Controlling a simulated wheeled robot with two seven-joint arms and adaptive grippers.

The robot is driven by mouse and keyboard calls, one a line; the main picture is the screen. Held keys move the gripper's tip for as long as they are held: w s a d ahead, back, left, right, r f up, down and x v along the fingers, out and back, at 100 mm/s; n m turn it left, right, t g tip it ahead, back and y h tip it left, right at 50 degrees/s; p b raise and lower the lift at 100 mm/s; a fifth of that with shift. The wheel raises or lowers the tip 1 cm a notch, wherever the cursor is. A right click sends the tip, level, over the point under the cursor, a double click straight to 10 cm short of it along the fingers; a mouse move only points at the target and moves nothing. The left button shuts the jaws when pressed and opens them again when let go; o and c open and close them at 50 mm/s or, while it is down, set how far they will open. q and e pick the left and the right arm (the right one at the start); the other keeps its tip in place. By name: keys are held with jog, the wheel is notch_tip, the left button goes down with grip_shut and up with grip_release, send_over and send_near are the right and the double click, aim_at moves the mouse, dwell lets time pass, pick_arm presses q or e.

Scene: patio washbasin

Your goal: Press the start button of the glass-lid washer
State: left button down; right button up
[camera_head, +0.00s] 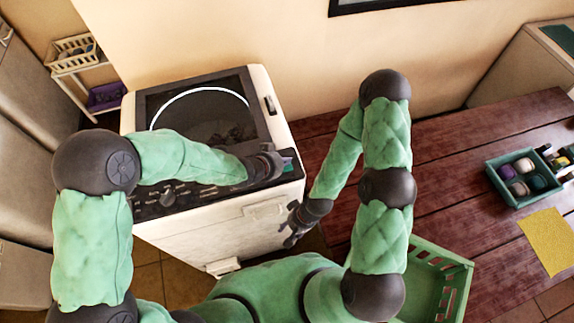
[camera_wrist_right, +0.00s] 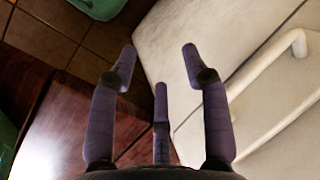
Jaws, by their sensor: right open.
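The white washer (camera_head: 222,233) with a dark-framed glass lid (camera_head: 200,110) stands by the wall; the lid is down and dark contents show through it. My left gripper (camera_head: 272,166) is over the right end of this panel, beside a small teal patch (camera_head: 289,164). Its fingers are dark and bunched, and it hides that part; I cannot make out the start button or any contact. My right gripper (camera_head: 290,232) is open and empty beside the washer's front; its spread fingers show in the wrist view (camera_wrist_right: 160,62).
A wooden deck-like table (camera_head: 450,160) lies at right, with a teal tray (camera_head: 519,199) of round items and a yellow cloth (camera_head: 547,241). A green crate (camera_head: 455,285) is at lower right. A white shelf with baskets (camera_head: 75,53) stands at upper left.

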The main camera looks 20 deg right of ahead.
pick_arm(q)
jog(key=shift+f+b, duration=0.45)
jog(key=shift+b, duration=0.05)
jog(key=shift+f+b, duration=0.45)
dwell(0.8)
jog(key=shift+r, duration=0.15)
dwell(0.6)
jog(key=shift+r+p, duration=0.65)
jog(key=shift+r, duration=0.15)
jog(key=shift+r+p, duration=1.95)
jog(key=shift+r, duration=0.6)
jog(key=shift+f, duration=0.1)
